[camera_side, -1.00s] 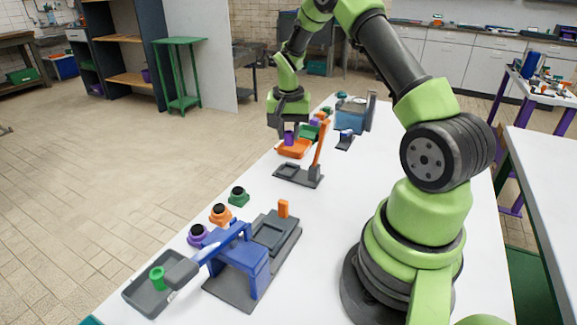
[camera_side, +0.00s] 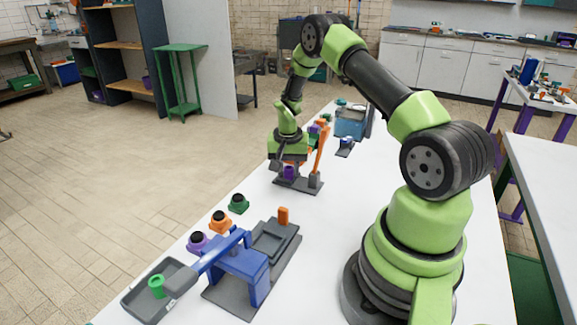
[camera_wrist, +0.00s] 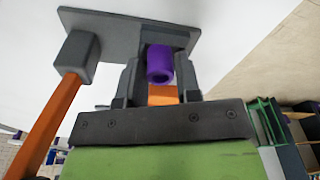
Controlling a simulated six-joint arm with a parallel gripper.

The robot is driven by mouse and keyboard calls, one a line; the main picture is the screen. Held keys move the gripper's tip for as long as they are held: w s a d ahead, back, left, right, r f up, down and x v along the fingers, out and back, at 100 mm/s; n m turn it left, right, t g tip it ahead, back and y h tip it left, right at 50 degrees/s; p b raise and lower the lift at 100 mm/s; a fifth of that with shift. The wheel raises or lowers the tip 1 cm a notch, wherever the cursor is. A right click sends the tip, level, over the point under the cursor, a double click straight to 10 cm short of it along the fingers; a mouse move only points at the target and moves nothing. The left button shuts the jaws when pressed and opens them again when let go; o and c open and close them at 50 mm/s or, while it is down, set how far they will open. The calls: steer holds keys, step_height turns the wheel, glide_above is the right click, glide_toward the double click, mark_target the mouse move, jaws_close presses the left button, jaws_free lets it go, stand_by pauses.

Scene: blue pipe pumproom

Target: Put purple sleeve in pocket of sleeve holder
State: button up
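The purple sleeve (camera_side: 289,173) is held upright or nearly so in my gripper (camera_side: 288,168). In the wrist view the sleeve (camera_wrist: 160,62) sits between the two dark fingers of my gripper (camera_wrist: 160,72), which are shut on it. A dark grey base with an upright orange lever (camera_side: 298,184) lies just under and beside the gripper; it looks like the sleeve holder, though I cannot be sure. The wrist view shows its grey plate (camera_wrist: 110,22) and lever block. Its pocket is hidden by the gripper, and I cannot tell whether the sleeve touches the base.
A blue lever fixture (camera_side: 240,264) on a grey plate stands nearer the camera, beside a grey tray (camera_side: 138,306) holding a green sleeve (camera_side: 156,287). Purple, orange and green knobs (camera_side: 220,222) line the left table edge. A blue box (camera_side: 350,122) stands farther back.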

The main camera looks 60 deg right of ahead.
steer(key=shift+o, duration=1.3)
steer(key=a+r+n+t, duration=0.1)
steer(key=a+r, duration=0.3)
steer(key=r, duration=0.6)
steer(key=a+r+n+t, duration=0.1)
steer(key=a+r, duration=0.3)
steer(key=r, duration=0.7)
steer(key=s+a+r+n+t+y, duration=0.1)
steer(key=s+a+r+n+t, duration=0.1)
steer(key=s+a, duration=0.6)
steer(key=s+a+r+n+t+y, duration=0.2)
steer(key=s+a+r+n, duration=0.3)
steer(key=s+a, duration=0.3)
steer(key=shift+s+a+r+n+t, duration=0.3)
steer(key=shift+a+r, duration=0.25)
steer(key=shift+a, duration=0.05)
